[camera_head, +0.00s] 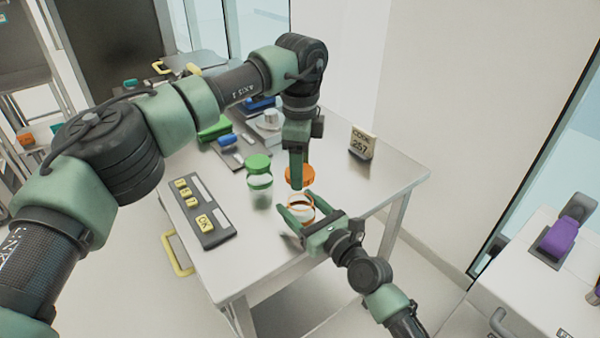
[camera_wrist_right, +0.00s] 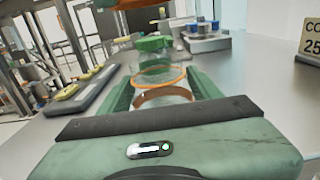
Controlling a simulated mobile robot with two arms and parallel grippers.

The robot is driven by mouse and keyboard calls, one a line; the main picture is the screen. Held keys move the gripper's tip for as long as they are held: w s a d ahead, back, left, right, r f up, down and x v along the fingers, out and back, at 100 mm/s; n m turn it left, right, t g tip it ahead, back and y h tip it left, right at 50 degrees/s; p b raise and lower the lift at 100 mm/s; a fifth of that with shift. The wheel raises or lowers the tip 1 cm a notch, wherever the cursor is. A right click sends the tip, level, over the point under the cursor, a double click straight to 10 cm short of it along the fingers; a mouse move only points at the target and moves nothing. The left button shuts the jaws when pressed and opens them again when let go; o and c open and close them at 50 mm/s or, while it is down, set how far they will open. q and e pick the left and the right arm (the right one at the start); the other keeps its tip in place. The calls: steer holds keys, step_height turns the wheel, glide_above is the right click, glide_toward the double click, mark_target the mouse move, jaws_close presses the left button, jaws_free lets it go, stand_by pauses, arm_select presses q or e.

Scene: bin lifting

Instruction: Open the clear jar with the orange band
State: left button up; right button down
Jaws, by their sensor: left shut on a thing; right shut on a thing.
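The clear jar (camera_head: 300,205) with the orange band stands near the table's front edge. My right gripper (camera_head: 300,210) is shut around its body from the front right. In the right wrist view the jar (camera_wrist_right: 160,85) sits between the two green fingers, and its orange-rimmed mouth is uncovered. My left gripper (camera_head: 298,172) points down from above, shut on the orange lid (camera_head: 300,178). The lid is above the jar, with a gap between them. Its edge also shows at the top of the right wrist view (camera_wrist_right: 128,4).
A green-lidded jar (camera_head: 259,170) stands just left of the clear jar. A dark panel with yellow blocks (camera_head: 204,210) lies further left. A sign marked 257 (camera_head: 362,142) stands at the right. Blue and green items sit at the back. The table (camera_head: 345,180) is bare right of the jar.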

steer(key=shift+c, duration=1.2)
jaws_free()
